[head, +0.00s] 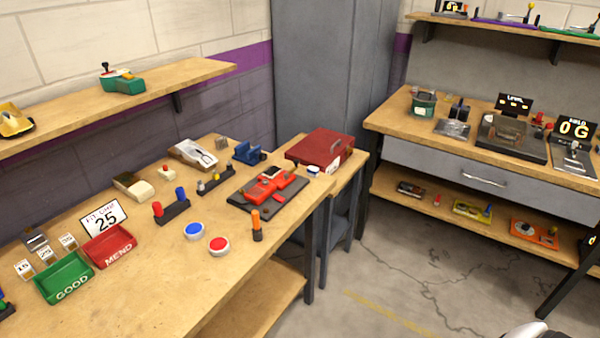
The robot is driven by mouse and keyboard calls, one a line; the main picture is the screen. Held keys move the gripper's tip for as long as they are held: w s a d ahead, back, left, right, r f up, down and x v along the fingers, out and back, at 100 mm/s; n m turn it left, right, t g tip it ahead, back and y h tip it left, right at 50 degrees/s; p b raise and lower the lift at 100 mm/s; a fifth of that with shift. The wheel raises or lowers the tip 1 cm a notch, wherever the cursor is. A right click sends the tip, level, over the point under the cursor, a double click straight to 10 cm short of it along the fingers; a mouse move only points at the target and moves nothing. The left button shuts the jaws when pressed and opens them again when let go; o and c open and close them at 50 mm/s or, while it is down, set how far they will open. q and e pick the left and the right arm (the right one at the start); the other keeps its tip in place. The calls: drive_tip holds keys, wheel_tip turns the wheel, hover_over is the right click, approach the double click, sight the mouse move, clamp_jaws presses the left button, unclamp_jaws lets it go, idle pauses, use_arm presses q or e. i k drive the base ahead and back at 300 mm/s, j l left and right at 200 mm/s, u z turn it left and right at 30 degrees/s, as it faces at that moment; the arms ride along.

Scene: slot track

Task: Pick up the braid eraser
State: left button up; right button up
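I cannot tell for certain which object is the braid eraser. One small cream block (144,190) lies on the left bench beside a dark-topped tan block (127,180). Another small pale block with a red top (167,172) sits a little behind and to the right of them. All of these are small in the head view, and nothing covers them.
The left wooden bench (130,290) also holds a green GOOD tray (64,278), a red MEND tray (108,246), blue (194,230) and red (219,245) buttons, and a red car on a dark base (268,188). The bench's front is clear.

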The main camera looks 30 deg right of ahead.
sight(312, 171)
drive_tip(key=i+l, duration=0.15)
drive_tip(key=l, duration=0.25)
drive_tip(key=i+l, duration=0.2)
drive_tip(key=l, duration=0.15)
drive_tip(key=i+l+u, duration=0.1)
drive_tip(key=l, duration=0.3)
drive_tip(key=i+l, duration=0.25)
drive_tip(key=l, duration=0.1)
